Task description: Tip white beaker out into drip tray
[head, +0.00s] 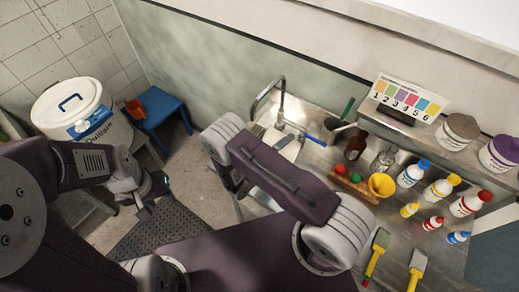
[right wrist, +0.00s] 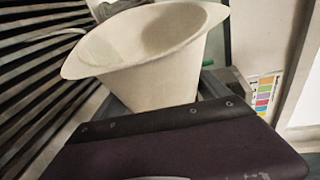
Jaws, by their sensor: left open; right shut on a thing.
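The white beaker (right wrist: 160,65) fills the upper middle of the right wrist view. It has a wide flared rim and is tilted a little, its mouth facing up. My right gripper (right wrist: 155,98) is shut on its lower part; the fingers are mostly hidden by the beaker and the purple wrist housing. In the head view my right arm covers that gripper and the beaker. My left gripper (head: 153,190) is open and empty over the floor at the left. I cannot make out the drip tray for certain in either view.
A sink with a tap (head: 280,95) lies behind my right arm. Bottles, a yellow funnel (head: 382,185) and brushes (head: 376,252) crowd the counter at right. A white lidded tub (head: 75,105) and blue stool (head: 160,108) stand at left. Dark slats (right wrist: 35,80) show in the wrist view.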

